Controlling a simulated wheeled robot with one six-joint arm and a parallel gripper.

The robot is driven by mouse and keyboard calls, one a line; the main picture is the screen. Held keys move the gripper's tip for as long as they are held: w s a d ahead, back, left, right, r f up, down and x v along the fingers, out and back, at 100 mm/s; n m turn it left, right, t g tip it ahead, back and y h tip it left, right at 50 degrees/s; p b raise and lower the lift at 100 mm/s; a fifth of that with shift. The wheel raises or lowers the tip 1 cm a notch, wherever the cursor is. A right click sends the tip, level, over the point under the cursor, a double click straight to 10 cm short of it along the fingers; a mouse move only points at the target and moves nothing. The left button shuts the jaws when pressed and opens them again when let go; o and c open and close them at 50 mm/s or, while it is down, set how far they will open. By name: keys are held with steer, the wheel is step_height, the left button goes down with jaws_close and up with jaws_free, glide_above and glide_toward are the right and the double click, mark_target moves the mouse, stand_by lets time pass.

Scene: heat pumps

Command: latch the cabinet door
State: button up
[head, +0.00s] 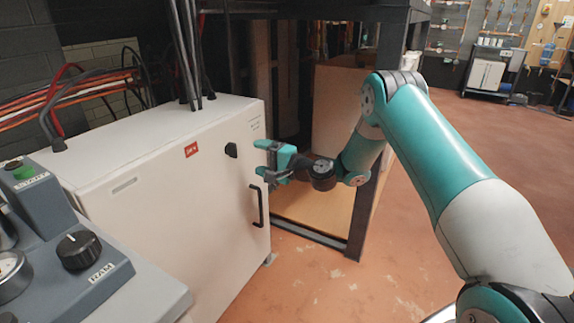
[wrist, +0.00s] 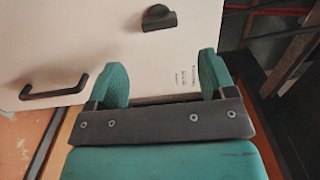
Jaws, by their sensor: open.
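The cabinet (head: 150,170) is a white box, and its door (head: 215,185) faces my arm and looks closed or nearly so. A black latch knob (head: 231,150) sits on the upper part of the door, and a black bar handle (head: 258,206) is lower and nearer the door's right edge. The wrist view shows the knob (wrist: 158,17) at top centre and the handle (wrist: 53,88) at left. My gripper (head: 265,160) is open and empty, close to the door and right of the knob. Its two teal fingers (wrist: 163,82) show apart, with the knob beyond them.
A grey control panel (head: 75,240) with a black dial (head: 78,250) stands at the left front. Red and black cables (head: 85,90) run behind the cabinet. A dark metal frame (head: 350,240) stands behind my gripper. Open red-brown floor (head: 320,285) lies right of the cabinet.

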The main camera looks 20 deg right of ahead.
steer(key=b+v, duration=0.5)
steer(key=v, duration=0.3)
steer(key=shift+s+d+b, duration=0.2)
steer(key=shift+s+b, duration=0.1)
steer(key=shift+b, duration=0.1)
steer(key=shift+a+r, duration=0.1)
steer(key=s+a+r+n+g, duration=0.3)
steer(key=s+a+n+g, duration=0.35)
steer(key=s+a, duration=0.25)
steer(key=s+a+r+n+g, duration=0.4)
steer(key=s+a+n+g, duration=0.1)
steer(key=s+a+n, duration=0.3)
steer(key=s+d+n+g+h, duration=0.2)
steer(key=s+n+g+h, duration=0.3)
steer(key=s, duration=1.4)
step_height(320, 180, up, 26)
steer(key=m+t+h+p, duration=0.1)
steer(key=t+p, duration=0.1)
steer(key=p, duration=2.4)
